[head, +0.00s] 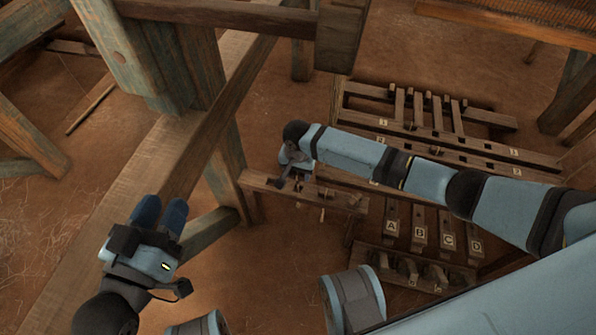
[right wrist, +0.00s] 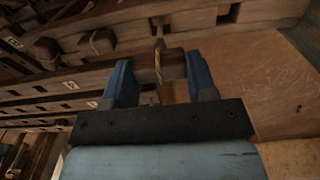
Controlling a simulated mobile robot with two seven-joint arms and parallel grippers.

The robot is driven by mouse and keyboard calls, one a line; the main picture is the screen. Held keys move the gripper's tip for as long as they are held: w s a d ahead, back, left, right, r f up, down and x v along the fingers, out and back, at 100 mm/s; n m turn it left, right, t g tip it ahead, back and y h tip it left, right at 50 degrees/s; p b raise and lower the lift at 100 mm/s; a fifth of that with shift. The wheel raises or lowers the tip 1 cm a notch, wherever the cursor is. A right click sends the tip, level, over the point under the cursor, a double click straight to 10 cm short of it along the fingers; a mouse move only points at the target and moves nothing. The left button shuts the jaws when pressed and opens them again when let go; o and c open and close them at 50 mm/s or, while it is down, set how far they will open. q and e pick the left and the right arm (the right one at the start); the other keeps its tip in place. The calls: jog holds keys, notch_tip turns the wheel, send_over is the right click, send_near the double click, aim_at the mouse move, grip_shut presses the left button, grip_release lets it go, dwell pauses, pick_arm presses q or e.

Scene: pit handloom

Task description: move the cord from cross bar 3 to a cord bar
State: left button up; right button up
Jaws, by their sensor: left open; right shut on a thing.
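My right gripper (head: 292,178) is at the far left end of my right arm, over a low wooden bar with pegs (head: 345,201). In the right wrist view its blue fingers (right wrist: 161,84) stand either side of a wooden block (right wrist: 172,66), with a tan cord (right wrist: 157,58) looped around it. A second cord loop (right wrist: 95,41) is on a neighbouring wooden piece to the left. Cross bar 3's label is too small to read surely. My left gripper (head: 173,213) is open and empty, over the large beam at the left.
Slotted bars labelled 1 and 2 (head: 470,156) lie behind my right arm. Pedals A, B, C and D (head: 419,236) stand right of the pegged bar, with a rack of rounded pieces (head: 428,283) in front. A large loom beam (head: 150,165) crosses the left side.

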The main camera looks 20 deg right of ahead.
aim_at(298, 183)
jog(key=shift+f+b, duration=0.9)
jog(key=shift+f, duration=0.9)
pick_arm(q)
jog(key=shift+w+f+m+g+b, duration=0.1)
jog(key=shift+f+m+g+b, duration=0.3)
jog(key=shift+f, duration=1.15)
pick_arm(e)
jog(key=shift+f, duration=1.25)
jog(key=o, duration=1)
pick_arm(q)
notch_tip(298, 183, up, 9)
jog(key=n+t+p, duration=0.1)
jog(key=t+p, duration=0.2)
jog(key=p, duration=0.4)
jog(key=shift+s+a, duration=0.25)
jog(key=shift+a, duration=0.05)
pick_arm(e)
notch_tip(298, 183, up, 14)
jog(key=shift+f, duration=0.1)
